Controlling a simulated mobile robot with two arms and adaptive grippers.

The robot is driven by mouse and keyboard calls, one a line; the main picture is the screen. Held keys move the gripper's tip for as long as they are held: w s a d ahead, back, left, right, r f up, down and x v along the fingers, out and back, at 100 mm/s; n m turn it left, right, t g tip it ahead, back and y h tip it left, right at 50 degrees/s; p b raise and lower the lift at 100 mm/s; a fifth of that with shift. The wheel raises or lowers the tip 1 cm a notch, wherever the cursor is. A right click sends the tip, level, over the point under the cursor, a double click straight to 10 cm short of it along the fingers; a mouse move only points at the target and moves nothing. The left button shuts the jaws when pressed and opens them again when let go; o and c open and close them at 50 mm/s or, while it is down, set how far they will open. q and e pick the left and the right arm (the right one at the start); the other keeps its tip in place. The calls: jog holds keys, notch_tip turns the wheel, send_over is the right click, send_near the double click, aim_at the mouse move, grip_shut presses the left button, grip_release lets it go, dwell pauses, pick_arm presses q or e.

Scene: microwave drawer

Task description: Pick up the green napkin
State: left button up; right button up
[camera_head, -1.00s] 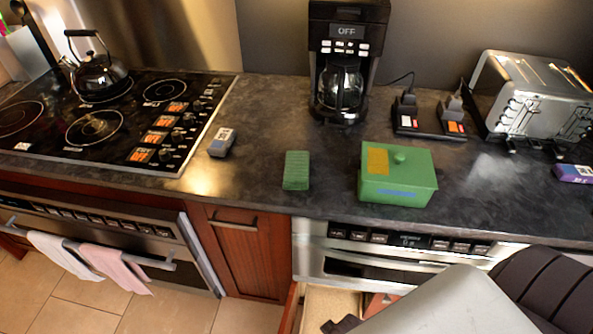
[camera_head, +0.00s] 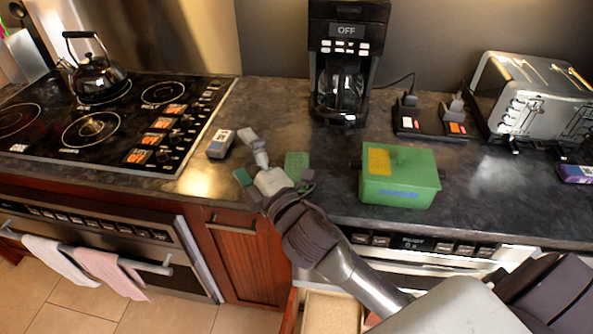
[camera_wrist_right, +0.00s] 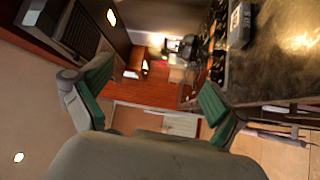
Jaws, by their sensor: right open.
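The green napkin (camera_head: 297,164) lies on the dark countertop to the left of the green box. Its near part is hidden behind my right gripper in the head view. My right gripper (camera_head: 246,157) is at the counter's front edge, in front of and left of the napkin, pointing to the left. In the right wrist view, its two green-padded fingers (camera_wrist_right: 155,82) are spread wide with nothing between them. I cannot make out the napkin in that view. My left gripper is not in view.
A green lidded box (camera_head: 400,180) stands right of the napkin, close to my forearm. A small grey item (camera_head: 220,143) lies left, beside the stovetop (camera_head: 190,140). A coffee maker (camera_head: 345,55) stands behind. An open drawer (camera_head: 332,312) is below the counter.

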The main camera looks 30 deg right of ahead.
jog(key=a+r+n+y, duration=0.9)
jog(key=n+y, duration=0.2)
jog(key=n, duration=0.4)
jog(key=s+a+r+n+g+y, duration=0.1)
jog(key=s+a+n+g+y, duration=0.1)
jog(key=a+n+g+y, duration=0.45)
jog(key=n+g+h, duration=1.1)
jog(key=n+h, duration=1.1)
jog(key=n, duration=0.5)
send_near(297, 166)
jog(key=f, duration=0.1)
jog(key=p, duration=0.1)
jog(key=w+f, duration=0.1)
jog(key=shift+d+f+g+y+p, duration=0.25)
jog(key=shift+d+f+y+p, duration=0.05)
jog(key=shift+f+y+p, duration=0.1)
jog(key=shift+w+f, duration=0.1)
jog(key=shift+f, duration=0.45)
jog(key=shift+f+p, duration=0.3)
jog(key=shift+p, duration=0.1)
notch_tip(297, 166, down, 4)
jog(key=shift+d+r+p, duration=0.2)
jog(key=shift+p, duration=0.65)
jog(key=shift+w+f, duration=0.15)
jog(key=shift+f, duration=0.3)
jog(key=c, duration=1.1)
